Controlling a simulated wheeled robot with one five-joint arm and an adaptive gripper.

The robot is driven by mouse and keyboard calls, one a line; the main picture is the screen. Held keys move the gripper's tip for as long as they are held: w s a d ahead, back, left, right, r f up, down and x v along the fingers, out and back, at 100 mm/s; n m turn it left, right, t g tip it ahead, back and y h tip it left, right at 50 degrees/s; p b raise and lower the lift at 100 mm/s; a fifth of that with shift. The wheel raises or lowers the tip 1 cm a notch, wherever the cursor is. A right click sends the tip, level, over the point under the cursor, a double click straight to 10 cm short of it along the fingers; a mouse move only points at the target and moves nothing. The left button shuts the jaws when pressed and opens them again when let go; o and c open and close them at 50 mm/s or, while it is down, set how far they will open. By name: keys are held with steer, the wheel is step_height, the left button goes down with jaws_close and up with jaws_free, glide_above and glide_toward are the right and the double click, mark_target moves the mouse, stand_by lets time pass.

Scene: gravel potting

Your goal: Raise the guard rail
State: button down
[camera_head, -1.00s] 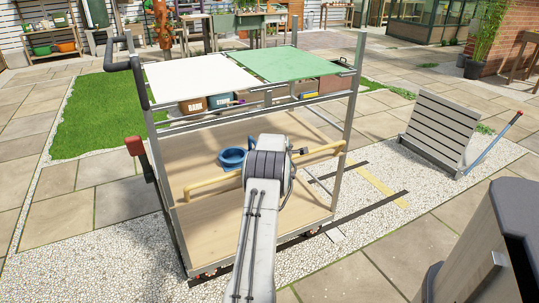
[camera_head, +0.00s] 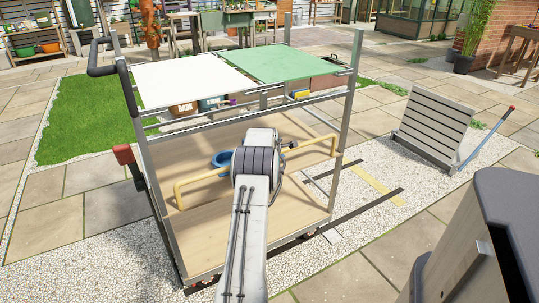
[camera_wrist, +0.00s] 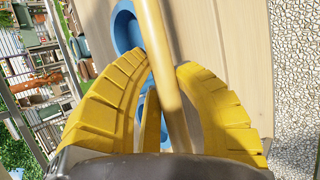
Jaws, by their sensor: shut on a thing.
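The guard rail is a yellow bar (camera_head: 201,175) with bent-down ends, running across the near side of the cart (camera_head: 160,215) above its wooden lower shelf. It stands slightly above the shelf's front edge. In the wrist view the rail (camera_wrist: 153,35) passes between the two yellow ridged fingers of my gripper (camera_wrist: 165,68), which is shut on it. In the head view my own arm hides the gripper and the middle of the rail.
White (camera_head: 190,78) and green (camera_head: 285,62) panels top the cart. A red-ended lever (camera_head: 124,154) is at its left. A slatted grey panel (camera_head: 435,125) stands on gravel at right.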

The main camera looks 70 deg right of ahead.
steer(key=shift+d+r, duration=0.15)
steer(key=shift+r, duration=0.2)
steer(key=c, duration=1.3)
jaws_free()
steer(key=shift+c, duration=0.2)
steer(key=o, duration=0.4)
steer(key=shift+f, duration=0.2)
steer(key=shift+o, duration=0.2)
steer(key=shift+a, duration=0.2)
steer(key=v, duration=1.2)
